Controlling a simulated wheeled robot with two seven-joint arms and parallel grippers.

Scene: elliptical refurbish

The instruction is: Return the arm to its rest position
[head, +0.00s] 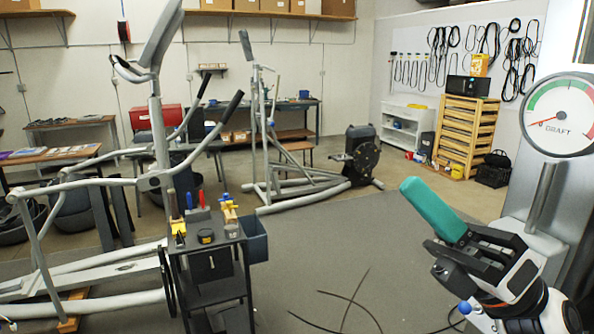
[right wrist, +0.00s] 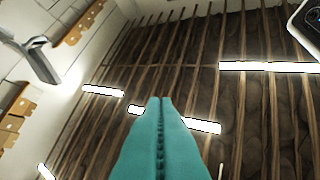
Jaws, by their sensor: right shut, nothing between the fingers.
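My right gripper (head: 433,208) is raised at the right of the head view, its teal fingers pointing up and to the left. The fingers are pressed together with nothing between them. In the right wrist view the closed teal fingers (right wrist: 160,135) point up toward the ceiling beams and lights. My right arm's white and black wrist is below the gripper in the head view. My left gripper is in neither view.
A draft gauge (head: 560,117) on a grey post stands close beside my right arm. A small tool cart (head: 212,245) and an elliptical frame (head: 158,180) stand at the left. Another machine (head: 360,160) stands farther back. The grey mat (head: 330,250) is mostly clear, with thin dark cables on it.

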